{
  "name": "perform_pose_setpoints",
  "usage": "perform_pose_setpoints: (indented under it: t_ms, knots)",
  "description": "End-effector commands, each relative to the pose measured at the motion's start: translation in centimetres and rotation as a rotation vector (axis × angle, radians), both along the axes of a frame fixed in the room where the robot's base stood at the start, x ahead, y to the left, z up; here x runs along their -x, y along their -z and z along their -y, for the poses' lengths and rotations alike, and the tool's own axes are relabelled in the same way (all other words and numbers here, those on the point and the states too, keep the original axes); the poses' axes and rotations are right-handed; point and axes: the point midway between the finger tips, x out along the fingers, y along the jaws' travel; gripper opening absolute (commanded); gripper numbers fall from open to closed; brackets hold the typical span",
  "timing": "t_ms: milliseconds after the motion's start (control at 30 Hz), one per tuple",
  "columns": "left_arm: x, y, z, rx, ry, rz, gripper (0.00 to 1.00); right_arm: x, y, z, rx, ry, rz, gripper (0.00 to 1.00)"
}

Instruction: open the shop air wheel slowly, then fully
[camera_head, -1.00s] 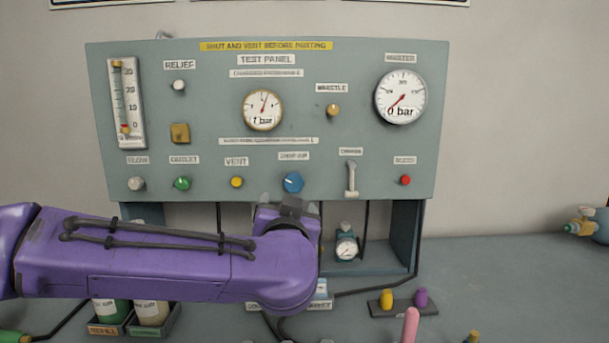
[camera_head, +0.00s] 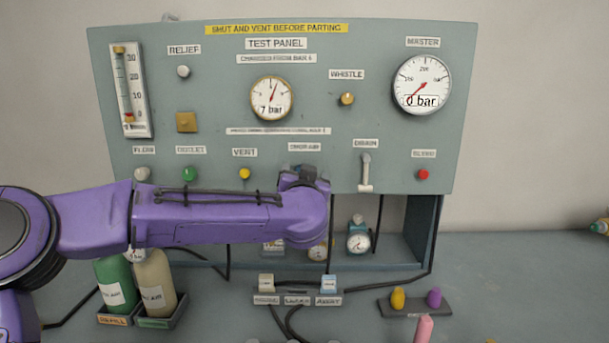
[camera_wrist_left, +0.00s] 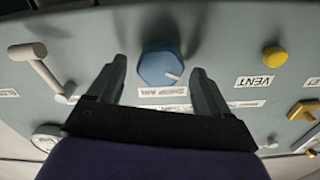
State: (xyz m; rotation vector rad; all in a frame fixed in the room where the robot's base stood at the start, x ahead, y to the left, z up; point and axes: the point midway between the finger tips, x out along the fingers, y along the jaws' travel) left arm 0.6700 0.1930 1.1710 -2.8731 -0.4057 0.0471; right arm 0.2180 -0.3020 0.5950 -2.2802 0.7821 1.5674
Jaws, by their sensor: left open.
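The shop air wheel is a blue faceted knob (camera_wrist_left: 160,66) with a white pointer mark, on the panel in the left wrist view. Its label, SHOP AIR, shows upside down below it. My left gripper (camera_wrist_left: 160,80) is open, with one finger on each side of the knob; whether the fingers touch it I cannot tell. In the head view my left arm hides the knob, and the gripper end (camera_head: 303,180) covers the spot under the SHOP AIR label. The test panel (camera_head: 330,100) carries a gauge (camera_head: 271,98) reading about 7 bar. My right gripper is not in view.
A yellow vent knob (camera_head: 244,174) and a grey lever (camera_head: 366,170) flank the shop air spot. A red button (camera_head: 423,174) is further right. Green and beige bottles (camera_head: 115,283) stand below my arm. The bench at right (camera_head: 520,270) is mostly clear.

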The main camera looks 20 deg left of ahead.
Motion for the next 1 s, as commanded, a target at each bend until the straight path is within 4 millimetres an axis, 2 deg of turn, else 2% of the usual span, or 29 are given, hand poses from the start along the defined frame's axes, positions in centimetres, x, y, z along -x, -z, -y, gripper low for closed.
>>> perform_pose_setpoints:
  t_ms: [133,167,300,333,667,1000]
  knots:
    - [0.01,0.04,0.0,0.0,0.0,0.0,0.79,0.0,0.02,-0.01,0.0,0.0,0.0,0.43]
    - [0.02,0.04,0.01,0.0,0.0,0.0,0.72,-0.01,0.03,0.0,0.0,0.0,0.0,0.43]
    - [0.04,0.04,0.02,0.0,0.0,0.0,0.27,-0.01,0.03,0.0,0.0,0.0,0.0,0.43]
    - [0.04,0.04,0.02,0.0,0.0,0.0,0.23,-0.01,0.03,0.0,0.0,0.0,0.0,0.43]
    - [0.07,-0.02,0.02,0.035,0.001,0.009,0.23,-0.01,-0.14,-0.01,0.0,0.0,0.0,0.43]
    - [0.12,-0.09,-0.09,0.249,0.001,0.071,0.23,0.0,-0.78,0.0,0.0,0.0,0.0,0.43]
